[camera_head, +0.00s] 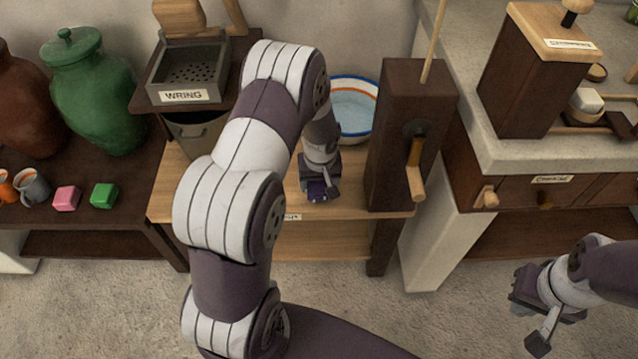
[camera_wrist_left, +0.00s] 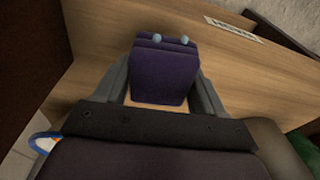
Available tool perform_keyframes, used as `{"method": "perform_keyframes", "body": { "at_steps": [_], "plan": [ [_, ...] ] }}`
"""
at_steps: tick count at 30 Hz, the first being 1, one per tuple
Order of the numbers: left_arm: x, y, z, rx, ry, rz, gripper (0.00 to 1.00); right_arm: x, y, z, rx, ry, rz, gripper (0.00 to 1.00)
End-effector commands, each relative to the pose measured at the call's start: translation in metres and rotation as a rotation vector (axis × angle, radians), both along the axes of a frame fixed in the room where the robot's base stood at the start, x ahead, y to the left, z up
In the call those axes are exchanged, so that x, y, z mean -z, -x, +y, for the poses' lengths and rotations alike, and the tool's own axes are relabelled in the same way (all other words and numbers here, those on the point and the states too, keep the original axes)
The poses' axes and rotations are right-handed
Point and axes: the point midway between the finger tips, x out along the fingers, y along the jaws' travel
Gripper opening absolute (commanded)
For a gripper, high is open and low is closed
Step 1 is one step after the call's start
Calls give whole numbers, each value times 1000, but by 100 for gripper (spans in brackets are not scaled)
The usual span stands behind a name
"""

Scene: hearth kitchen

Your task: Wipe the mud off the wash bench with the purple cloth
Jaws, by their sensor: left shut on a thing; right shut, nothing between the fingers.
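The wash bench is a light wooden top (camera_head: 185,192), partly hidden behind my left arm. My left gripper (camera_head: 320,192) is over its front part, shut on the purple cloth (camera_head: 318,190). In the left wrist view, the cloth (camera_wrist_left: 163,78) is a folded dark purple pad between the fingers, with the wooden bench top (camera_wrist_left: 85,65) below it. I cannot tell whether the cloth touches the wood. I see no mud on the visible parts of the bench. My right gripper (camera_head: 532,312) is shut and empty, above the floor at the lower right.
A white basin (camera_head: 352,110) with blue and orange rims stands behind my left gripper. A dark wooden box with a handle (camera_head: 388,150) stands at the bench's right. The WRING box (camera_head: 186,96) is at the back left. A green jar (camera_head: 95,105) stands further left.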

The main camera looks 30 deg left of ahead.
Motion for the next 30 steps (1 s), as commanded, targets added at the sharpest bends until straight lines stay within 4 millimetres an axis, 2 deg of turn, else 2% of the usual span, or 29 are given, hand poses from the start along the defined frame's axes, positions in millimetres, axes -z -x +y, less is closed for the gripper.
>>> {"method": "perform_keyframes", "body": {
  "at_steps": [1, 15, 30],
  "plan": [
    [-10, -2, 0, 0, -1, -3, 30, -9, 0, 0, 0, 0, 0, 0],
    [-49, -8, 3, 5, -1, -3, 30, -44, 0, 0, 0, 0, 0, 0],
    [-50, -8, 4, 6, -1, -3, 30, -44, 0, 0, 0, 0, 0, 0]
  ]
}}
